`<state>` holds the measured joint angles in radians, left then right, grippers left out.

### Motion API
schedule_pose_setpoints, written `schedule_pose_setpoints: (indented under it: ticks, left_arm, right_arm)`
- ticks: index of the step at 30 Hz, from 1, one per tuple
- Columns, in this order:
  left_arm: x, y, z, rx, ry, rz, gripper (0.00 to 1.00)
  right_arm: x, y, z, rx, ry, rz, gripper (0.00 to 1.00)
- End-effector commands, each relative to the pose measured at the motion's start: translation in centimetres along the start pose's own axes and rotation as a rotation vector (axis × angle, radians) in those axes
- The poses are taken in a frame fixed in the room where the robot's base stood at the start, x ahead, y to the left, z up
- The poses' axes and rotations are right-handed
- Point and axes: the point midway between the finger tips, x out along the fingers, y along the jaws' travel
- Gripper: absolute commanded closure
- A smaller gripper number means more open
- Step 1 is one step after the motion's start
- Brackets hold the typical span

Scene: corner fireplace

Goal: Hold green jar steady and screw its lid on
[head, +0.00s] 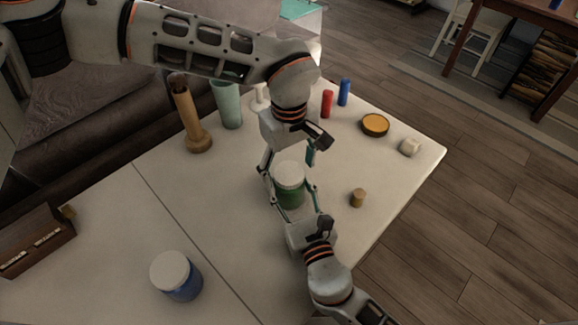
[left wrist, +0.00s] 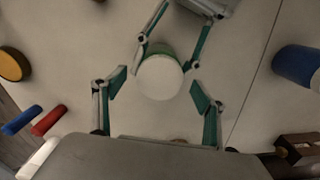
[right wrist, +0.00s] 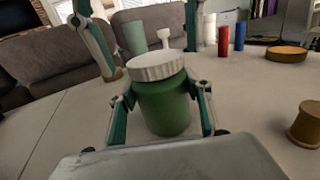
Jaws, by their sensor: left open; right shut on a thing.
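The green jar (head: 290,196) stands upright on the table with its white lid (head: 289,173) resting on top; I cannot tell how tightly it sits. My right gripper (right wrist: 162,103) is shut on the jar's green body (right wrist: 164,108), a finger on each side below the lid (right wrist: 157,66). My left gripper (head: 290,158) points down from above, open. In the left wrist view, its fingers (left wrist: 158,91) are spread wide on either side of the lid (left wrist: 160,77), apart from it. Little of the jar body (left wrist: 160,49) shows there.
A blue jar with a white lid (head: 176,276) and a wooden box (head: 32,240) stand on the left. A wooden vase (head: 190,118), pale green cup (head: 228,104), red cylinder (head: 327,104) and blue cylinder (head: 344,92) stand at the back.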

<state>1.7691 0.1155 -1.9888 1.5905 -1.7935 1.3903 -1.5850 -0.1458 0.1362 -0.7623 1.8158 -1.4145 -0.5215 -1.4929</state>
Motion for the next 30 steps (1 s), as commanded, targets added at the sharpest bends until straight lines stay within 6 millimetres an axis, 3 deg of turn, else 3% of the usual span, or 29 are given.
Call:
schedule_pose_setpoints:
  ticks: [5,15,21,30]
  left_arm:
    - [-1.1,0.0,-0.1,-0.001,0.001,0.002,0.29]
    - [-7.8,0.0,-0.1,-0.001,0.003,0.003,0.29]
    - [-10.8,0.0,0.0,-0.001,0.001,0.001,0.29]
    - [-12.0,0.0,0.0,0.001,0.0,0.0,0.29]
  right_arm:
    - [0.0,0.0,-0.1,-0.001,0.002,0.0,1.0]
    - [0.0,0.0,-0.1,0.0,0.002,0.0,1.0]
    - [0.0,0.0,-0.1,0.0,0.002,0.0,1.0]
    - [0.0,0.0,-0.1,0.0,0.002,0.0,1.0]
